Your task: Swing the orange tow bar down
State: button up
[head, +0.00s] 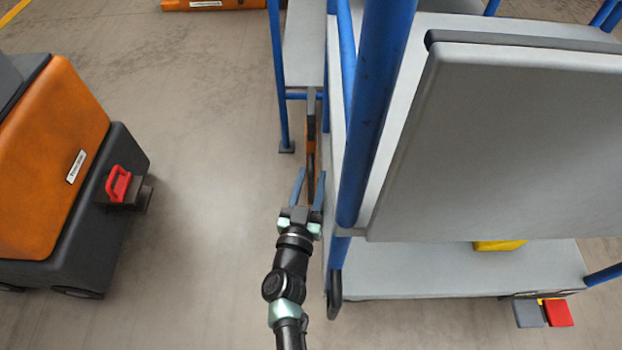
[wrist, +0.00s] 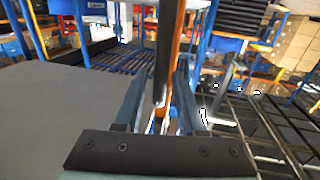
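The orange tow bar (head: 310,160) stands raised along the left side of the blue-framed cart (head: 365,110), seen nearly end-on from above, with a dark grey part at its far end. In the wrist view the bar (wrist: 176,45) runs up the middle, with a dark piece (wrist: 163,60) in front of it. My gripper (head: 309,175) is open, its two blue-grey fingers spread either side of the bar's line. In the wrist view my gripper (wrist: 158,95) shows a gap between the fingers and the bar. I cannot tell how deep the bar sits between them.
A grey panel (head: 500,140) and blue posts stand close on the right. An orange and dark tug (head: 50,170) with a red handle (head: 119,184) stands at the left. Open floor (head: 200,150) lies between. Red and grey pedals (head: 556,312) are at the lower right.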

grip_shut()
dwell(1.2)
